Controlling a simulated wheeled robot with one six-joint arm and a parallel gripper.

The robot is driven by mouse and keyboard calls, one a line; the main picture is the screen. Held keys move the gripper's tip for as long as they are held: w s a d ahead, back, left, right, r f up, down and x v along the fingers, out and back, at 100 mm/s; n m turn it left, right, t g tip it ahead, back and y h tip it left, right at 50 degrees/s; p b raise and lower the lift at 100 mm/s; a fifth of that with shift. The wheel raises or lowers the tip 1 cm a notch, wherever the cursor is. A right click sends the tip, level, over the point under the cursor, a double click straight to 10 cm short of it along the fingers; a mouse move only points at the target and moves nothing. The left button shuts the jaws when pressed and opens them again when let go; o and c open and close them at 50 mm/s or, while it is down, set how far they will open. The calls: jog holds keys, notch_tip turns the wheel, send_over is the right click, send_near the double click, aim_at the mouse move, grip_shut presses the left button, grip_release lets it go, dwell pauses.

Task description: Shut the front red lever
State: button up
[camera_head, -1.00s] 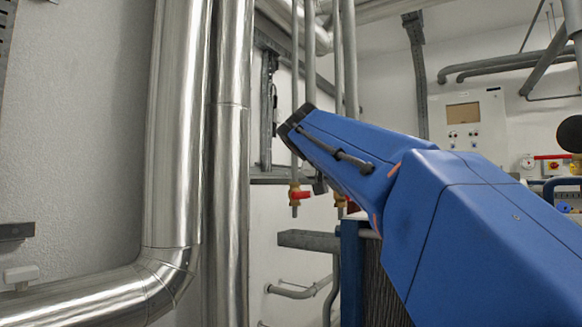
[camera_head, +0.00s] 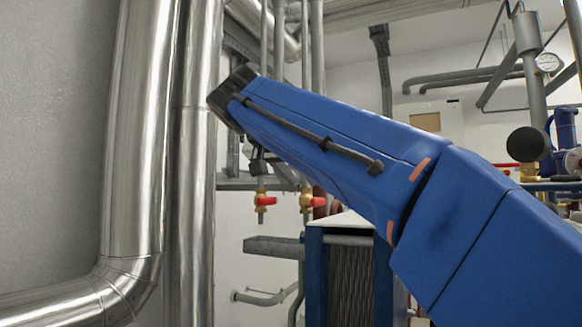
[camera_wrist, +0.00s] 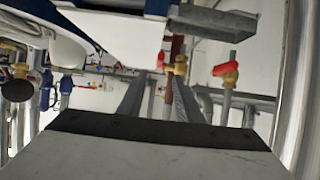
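Two red levers on brass valves hang from vertical pipes in the head view: the left lever (camera_head: 267,201) and the right lever (camera_head: 313,202). Both stick out to the right, across their pipes. The wrist view is upside down; it shows one red lever (camera_wrist: 226,69) on the right and part of another (camera_wrist: 160,60) beside a brass valve near the middle. I cannot tell which is the front one. My gripper (camera_wrist: 158,84) is open and empty, its fingers apart, pointing toward the valves. In the head view my arm hides most of it.
Thick silver pipes (camera_head: 140,130) stand left of the valves. A blue-framed plate unit (camera_head: 347,275) with a white top stands below and right, and shows close in the wrist view (camera_wrist: 115,25). A grey bracket (camera_head: 275,246) sits below the valves.

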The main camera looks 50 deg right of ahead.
jog(key=shift+v, duration=2.25)
jog(key=w+a+f+n+t+y, duration=0.1)
jog(key=a+f+n+y, duration=0.3)
jog(key=f, duration=1)
jog(key=w+a+f+n+t+y, duration=0.15)
jog(key=a+f+n, duration=0.3)
jog(key=f, duration=0.85)
jog(key=s+a+f+n+y, duration=0.2)
jog(key=a+f, duration=0.2)
jog(key=f, duration=0.5)
jog(key=s+a+f+n+g+y, duration=0.1)
jog(key=a+f, duration=0.3)
jog(key=f, duration=0.6)
jog(key=s+a+f+n+y, duration=0.3)
jog(key=s+a+f+y, duration=0.1)
jog(key=f, duration=0.5)
jog(key=shift+f, duration=0.4)
jog(key=shift+r, duration=0.1)
